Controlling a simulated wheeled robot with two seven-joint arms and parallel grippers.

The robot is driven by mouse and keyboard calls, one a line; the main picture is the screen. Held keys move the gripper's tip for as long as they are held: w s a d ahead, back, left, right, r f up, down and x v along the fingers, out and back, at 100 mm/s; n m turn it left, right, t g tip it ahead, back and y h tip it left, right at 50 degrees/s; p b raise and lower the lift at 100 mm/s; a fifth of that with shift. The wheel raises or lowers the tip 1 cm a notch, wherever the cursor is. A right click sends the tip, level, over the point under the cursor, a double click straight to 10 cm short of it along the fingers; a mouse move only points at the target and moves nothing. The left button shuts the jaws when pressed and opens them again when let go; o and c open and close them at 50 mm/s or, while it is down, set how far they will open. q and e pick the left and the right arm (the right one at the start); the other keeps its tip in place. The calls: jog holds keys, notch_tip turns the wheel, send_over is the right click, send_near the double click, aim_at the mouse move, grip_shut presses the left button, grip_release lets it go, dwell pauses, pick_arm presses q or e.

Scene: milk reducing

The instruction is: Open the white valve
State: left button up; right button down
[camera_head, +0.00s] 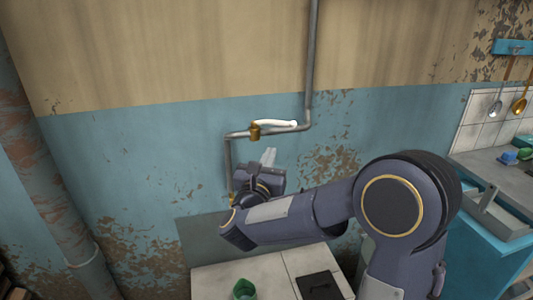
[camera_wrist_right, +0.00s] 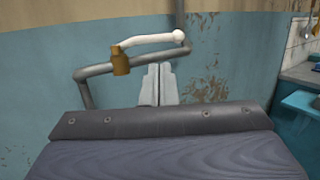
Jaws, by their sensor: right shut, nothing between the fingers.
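The white valve handle (camera_head: 278,123) lies along the horizontal part of a grey wall pipe, pointing right from its brass body (camera_head: 255,130). In the right wrist view the white handle (camera_wrist_right: 152,39) rises slightly to a rounded end at the right, and the brass body (camera_wrist_right: 121,61) sits at its left end. My right gripper (camera_head: 268,156) is just below the pipe, its fingers pointing up. The fingers (camera_wrist_right: 158,84) are together and empty, below the handle and apart from it in the picture. My left gripper is not in view.
The grey pipe (camera_head: 311,60) runs down the wall, bends left, then drops behind my right arm. A white-topped surface (camera_head: 235,280) below holds a green container (camera_head: 244,289) and a dark object (camera_head: 319,286). A counter with a sink (camera_head: 497,210) stands at the right. A thick rusty pipe (camera_head: 45,180) stands at the left.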

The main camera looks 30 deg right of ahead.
aim_at(281, 124)
jog(key=p+x, duration=0.3)
jog(key=x, duration=0.6)
jog(key=shift+w+d+r, duration=0.2)
jog(key=shift+w+r, duration=0.05)
jog(key=shift+w+d, duration=0.3)
jog(key=shift+w, duration=0.1)
